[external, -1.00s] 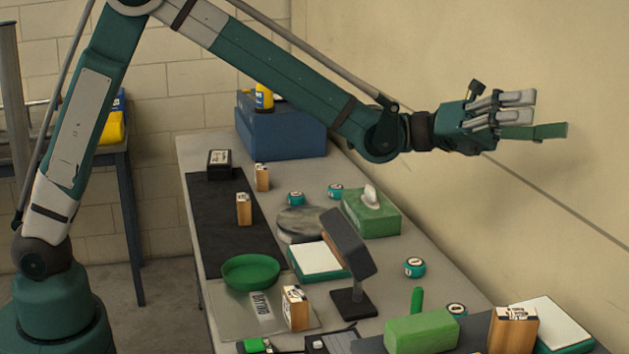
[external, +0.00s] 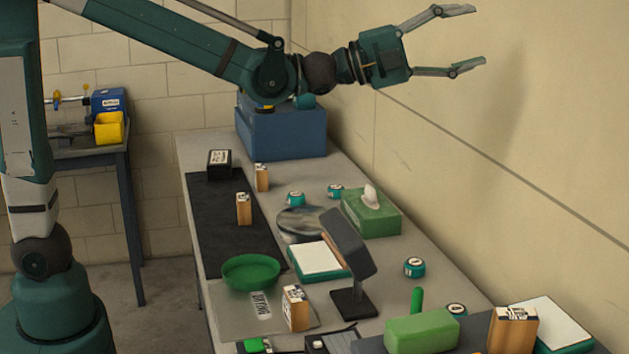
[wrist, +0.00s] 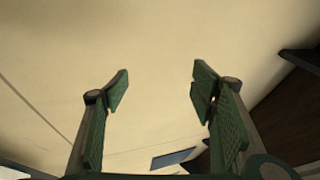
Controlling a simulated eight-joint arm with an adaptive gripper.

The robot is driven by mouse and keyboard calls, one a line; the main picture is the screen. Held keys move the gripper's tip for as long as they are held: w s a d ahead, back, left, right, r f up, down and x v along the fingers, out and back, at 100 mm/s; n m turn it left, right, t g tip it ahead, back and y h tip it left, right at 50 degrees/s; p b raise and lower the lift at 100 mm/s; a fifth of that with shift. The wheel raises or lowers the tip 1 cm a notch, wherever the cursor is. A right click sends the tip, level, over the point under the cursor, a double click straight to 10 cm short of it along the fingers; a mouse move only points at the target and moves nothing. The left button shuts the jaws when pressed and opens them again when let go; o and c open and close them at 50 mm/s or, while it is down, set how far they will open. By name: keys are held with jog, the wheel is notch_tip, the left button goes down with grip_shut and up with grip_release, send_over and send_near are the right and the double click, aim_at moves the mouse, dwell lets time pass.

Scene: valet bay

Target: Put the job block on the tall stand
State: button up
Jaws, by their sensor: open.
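My gripper (external: 480,35) is open and empty, high over the far side of the bench by the wall. The wrist view shows its two fingers (wrist: 160,80) apart with only wall between them. Several wooden blocks with printed labels are on the bench: one at the back (external: 262,178), one on the black mat (external: 244,210), one by the green dish (external: 295,309), and one at the front right (external: 513,331). I cannot tell which is the job block. A dark stand with a tilted head (external: 349,250) is mid-bench; I cannot tell if it is the tall stand.
A blue box (external: 283,134) is at the bench's back. A green tissue box (external: 371,213), green dish (external: 251,271), white-topped pad (external: 319,261) and several teal tins, one here (external: 414,267), crowd the bench. The black mat (external: 228,242) is mostly bare. The wall (external: 540,130) bounds the right.

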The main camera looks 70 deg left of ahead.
jog(key=s+a+f+n+g+y, duration=0.4)
jog(key=s+a+f+n+y, duration=0.5)
jog(key=s+a+f+n, duration=0.65)
jog(key=s+f+n+g, duration=0.2)
jog(key=s+f+g, duration=0.1)
jog(key=s+f, duration=0.4)
jog(key=s+d+f+n+g+h, duration=0.1)
jog(key=s+f+n+g, duration=0.1)
jog(key=s+f, duration=0.5)
jog(key=s+f+n+g, duration=0.2)
jog(key=s+f, duration=0.4)
jog(key=s, duration=1)
jog(key=shift+s+d+f+n+g, duration=0.15)
jog(key=shift+s+f+n+g, duration=0.25)
jog(key=shift+g, duration=0.5)
